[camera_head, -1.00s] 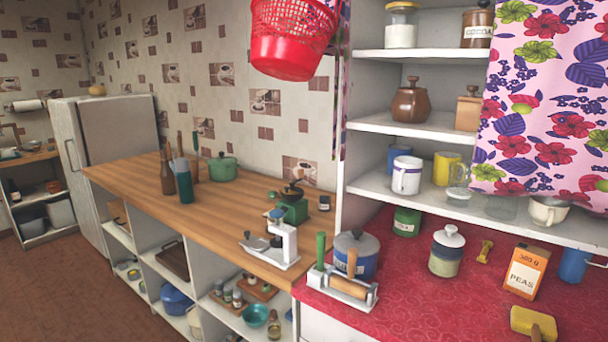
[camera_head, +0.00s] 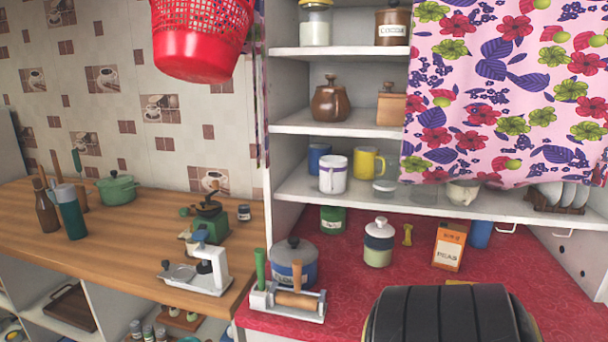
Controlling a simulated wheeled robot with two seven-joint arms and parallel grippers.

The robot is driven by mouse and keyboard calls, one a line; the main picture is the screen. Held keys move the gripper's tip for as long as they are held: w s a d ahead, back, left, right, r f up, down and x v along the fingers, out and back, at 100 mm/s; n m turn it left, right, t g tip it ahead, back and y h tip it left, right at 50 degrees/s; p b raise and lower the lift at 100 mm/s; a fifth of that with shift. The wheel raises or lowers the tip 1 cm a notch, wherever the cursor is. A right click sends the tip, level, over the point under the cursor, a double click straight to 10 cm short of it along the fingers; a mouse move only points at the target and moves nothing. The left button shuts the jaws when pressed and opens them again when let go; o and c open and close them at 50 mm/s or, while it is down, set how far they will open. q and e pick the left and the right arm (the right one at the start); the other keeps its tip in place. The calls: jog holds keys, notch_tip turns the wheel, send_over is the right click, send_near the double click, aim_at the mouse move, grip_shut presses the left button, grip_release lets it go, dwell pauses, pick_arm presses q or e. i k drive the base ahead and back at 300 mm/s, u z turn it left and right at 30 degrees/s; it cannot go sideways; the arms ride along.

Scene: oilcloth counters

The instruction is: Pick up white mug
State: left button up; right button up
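The white mug (camera_head: 333,173) stands upright on the lowest open shelf (camera_head: 300,193) above the red counter. A blue mug (camera_head: 318,157) is just behind it to the left, and a yellow mug (camera_head: 369,163) stands behind it to the right. Neither gripper shows in the view.
The red counter (camera_head: 400,263) holds a blue-grey pot (camera_head: 294,258), a rolling-pin stand (camera_head: 290,300), a lidded jar (camera_head: 379,242) and a peas box (camera_head: 449,247). A flowered curtain (camera_head: 510,100) hangs over the shelves' right side. A red basket (camera_head: 203,40) hangs upper left.

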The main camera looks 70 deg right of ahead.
aim_at(333, 169)
jog(key=i, duration=1.2)
jog(key=z, duration=2)
